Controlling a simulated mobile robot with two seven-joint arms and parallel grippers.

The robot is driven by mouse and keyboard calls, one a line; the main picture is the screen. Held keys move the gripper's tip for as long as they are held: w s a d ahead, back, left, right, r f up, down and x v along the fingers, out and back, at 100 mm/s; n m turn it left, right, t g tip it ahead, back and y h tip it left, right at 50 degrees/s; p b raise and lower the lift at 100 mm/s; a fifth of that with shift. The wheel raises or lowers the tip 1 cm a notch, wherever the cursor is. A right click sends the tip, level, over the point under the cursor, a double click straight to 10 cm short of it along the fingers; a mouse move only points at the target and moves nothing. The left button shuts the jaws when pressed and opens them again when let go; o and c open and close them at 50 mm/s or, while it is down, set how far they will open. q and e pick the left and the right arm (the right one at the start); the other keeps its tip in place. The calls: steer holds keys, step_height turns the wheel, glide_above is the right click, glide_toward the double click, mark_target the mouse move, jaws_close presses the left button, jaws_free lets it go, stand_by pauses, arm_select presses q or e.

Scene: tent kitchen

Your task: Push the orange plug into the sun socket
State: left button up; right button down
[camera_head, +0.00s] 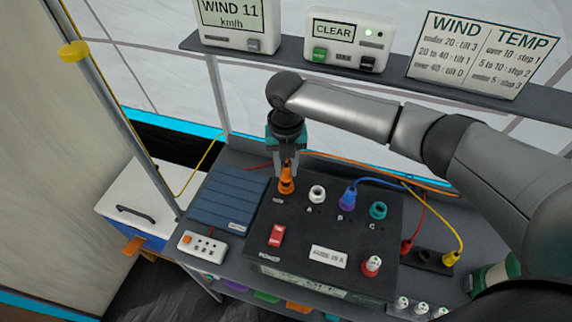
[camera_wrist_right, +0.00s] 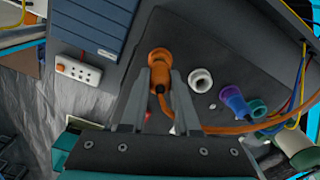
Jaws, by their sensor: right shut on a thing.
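The orange plug (camera_head: 286,183) stands upright over the left socket position at the back of the black power box (camera_head: 322,222). It also shows in the wrist view (camera_wrist_right: 160,68), with its orange cable running off to the right. The plug covers the sun socket, and a small unreadable label lies in front of it. I cannot tell how deep the plug sits. My right gripper (camera_head: 287,167) reaches down from above. In the wrist view its two fingers (camera_wrist_right: 160,88) close around the plug from both sides. My left gripper is not in view.
To the right are white socket A (camera_head: 317,193), a blue plug (camera_head: 347,198) at B and teal socket C (camera_head: 378,210). A red switch (camera_head: 277,235) is in front. A blue ribbed panel (camera_head: 229,198) lies left, a white power strip (camera_head: 202,246) nearby. A shelf (camera_head: 330,62) runs behind.

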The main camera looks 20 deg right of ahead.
steer(key=shift+f+b, duration=0.5)
steer(key=shift+f, duration=0.7)
steer(key=c, duration=0.6)
jaws_free()
steer(key=shift+o, duration=0.2)
